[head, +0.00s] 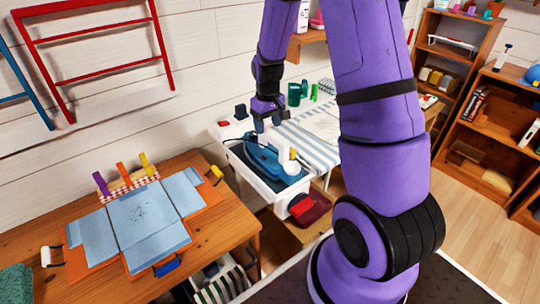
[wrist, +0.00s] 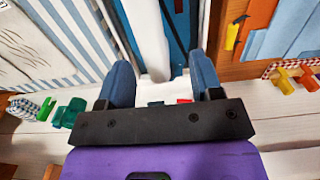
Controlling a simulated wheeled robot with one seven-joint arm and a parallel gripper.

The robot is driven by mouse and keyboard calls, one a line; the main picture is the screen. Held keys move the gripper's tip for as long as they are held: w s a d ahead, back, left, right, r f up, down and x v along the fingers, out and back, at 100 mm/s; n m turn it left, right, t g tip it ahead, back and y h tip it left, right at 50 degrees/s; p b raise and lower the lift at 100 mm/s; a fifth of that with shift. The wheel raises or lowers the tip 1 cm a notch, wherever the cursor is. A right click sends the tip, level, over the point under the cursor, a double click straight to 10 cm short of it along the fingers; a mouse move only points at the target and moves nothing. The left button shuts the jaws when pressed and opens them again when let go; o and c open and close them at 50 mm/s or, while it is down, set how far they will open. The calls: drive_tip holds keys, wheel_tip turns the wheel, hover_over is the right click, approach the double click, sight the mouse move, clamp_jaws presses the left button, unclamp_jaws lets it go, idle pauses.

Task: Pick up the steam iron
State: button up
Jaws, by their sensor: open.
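A blue object that looks like the steam iron (head: 268,160) lies on a white-sided stand (head: 262,183) between the two tables, with a pale upright part at its right. My gripper (head: 268,123) is just above its far end, pointing down. In the wrist view my gripper (wrist: 162,70) is open, its two blue-grey fingers spread apart. A blue surface (wrist: 180,25), seemingly the iron, shows beyond the fingers, beside a long white part that I cannot identify. Nothing is visibly clamped between the fingers. The exact gap to the iron cannot be told.
A wooden table (head: 220,235) with blue sheets stands at left. A striped cloth (head: 308,148) covers the table at right, with green items (head: 295,94) at its back. The wall is close behind my gripper.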

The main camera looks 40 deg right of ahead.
sight(270, 131)
drive_tip(key=shift+d+f, duration=0.2)
drive_tip(key=shift+f, duration=1.25)
drive_tip(key=shift+d+f, duration=0.2)
drive_tip(key=shift+f, duration=1.2)
clamp_jaws()
